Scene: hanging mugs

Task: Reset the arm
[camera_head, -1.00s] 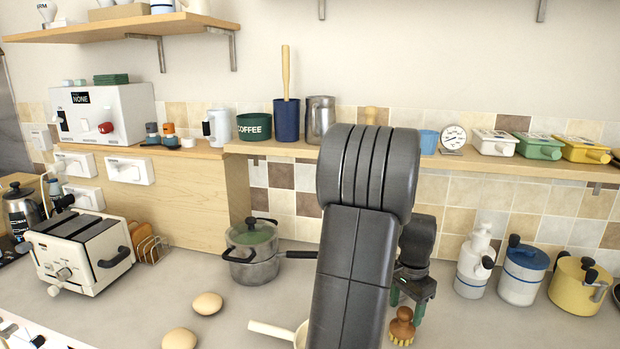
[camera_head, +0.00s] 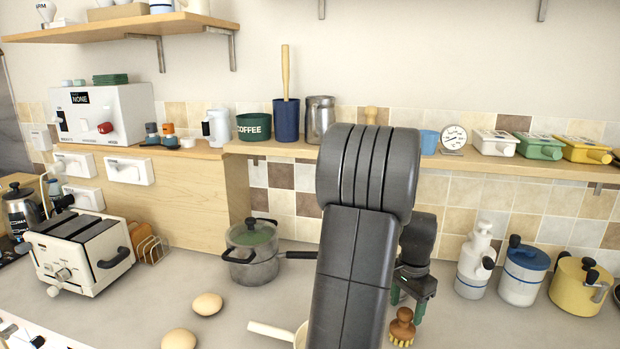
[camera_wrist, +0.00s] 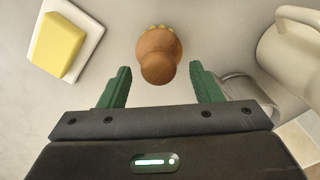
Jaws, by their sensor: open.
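My gripper (camera_wrist: 160,88) is open in the wrist view, its two green fingers wide apart with nothing between the tips. It also shows in the head view (camera_head: 408,300), partly hidden behind my dark arm, pointing down over the counter. A round wooden brush (camera_wrist: 158,55) with pale bristles lies just beyond the fingertips in the wrist view. In the head view the brush (camera_head: 401,328) stands on the counter beside the gripper. I cannot tell the gap between them exactly.
A lidded pot (camera_head: 252,262) and a toaster (camera_head: 80,250) stand left on the counter (camera_head: 225,325). White, blue-white and yellow pots (camera_head: 578,287) stand right. A pale-handled pan (camera_head: 270,331) is partly behind my arm. A shelf (camera_head: 280,150) with containers runs behind. A yellow block on a white dish (camera_wrist: 60,45) lies nearby.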

